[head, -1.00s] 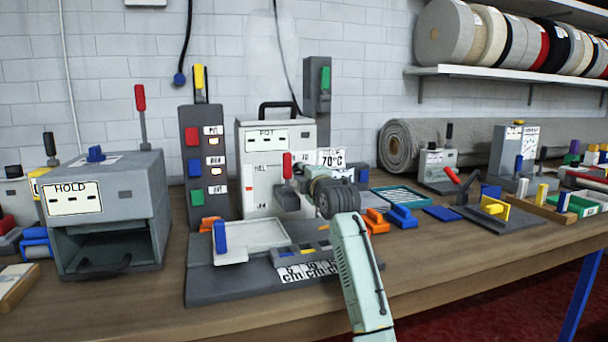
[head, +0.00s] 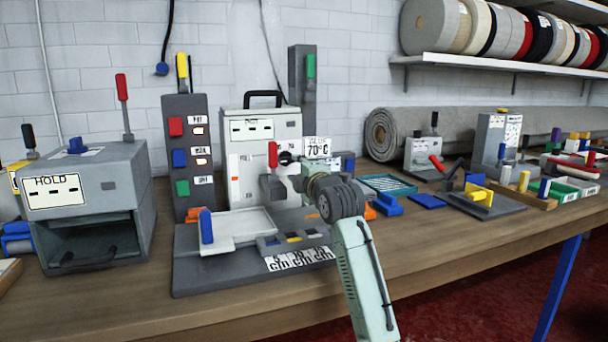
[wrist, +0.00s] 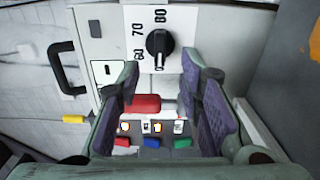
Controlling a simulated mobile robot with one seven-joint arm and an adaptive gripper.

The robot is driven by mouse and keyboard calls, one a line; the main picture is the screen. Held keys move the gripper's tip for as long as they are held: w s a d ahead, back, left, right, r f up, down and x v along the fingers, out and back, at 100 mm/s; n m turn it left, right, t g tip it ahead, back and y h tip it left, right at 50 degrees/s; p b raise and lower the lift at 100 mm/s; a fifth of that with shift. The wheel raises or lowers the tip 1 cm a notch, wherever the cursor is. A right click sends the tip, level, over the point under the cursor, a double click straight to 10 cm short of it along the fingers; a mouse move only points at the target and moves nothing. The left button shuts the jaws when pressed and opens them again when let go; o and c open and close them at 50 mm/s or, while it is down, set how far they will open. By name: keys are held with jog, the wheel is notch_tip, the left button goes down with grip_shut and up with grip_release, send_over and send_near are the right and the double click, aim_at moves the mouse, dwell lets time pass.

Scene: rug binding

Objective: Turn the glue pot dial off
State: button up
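The glue pot (head: 252,130) is a white-grey box with a black top handle, standing on the bench. Its black round dial (wrist: 159,43) shows in the wrist view beside the marks 60, 70 and 80. The dial's pale pointer line faces the bottom of that view. My gripper (wrist: 160,70) is open, its two fingers apart with the dial lying ahead of the gap, near the fingertips. I cannot tell whether they touch it. In the head view my gripper (head: 294,166) is at the pot's right front, partly hiding that face.
A red-handled lever (head: 272,154) stands at the pot's front, close to my gripper. A dark panel with red, blue and green buttons (head: 184,153) stands left of the pot. A white tray (head: 238,226) lies in front. A 70°C card (head: 317,148) is at the right.

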jog(key=v, duration=0.4)
jog(key=shift+s+d, duration=0.1)
jog(key=shift+s, duration=0.3)
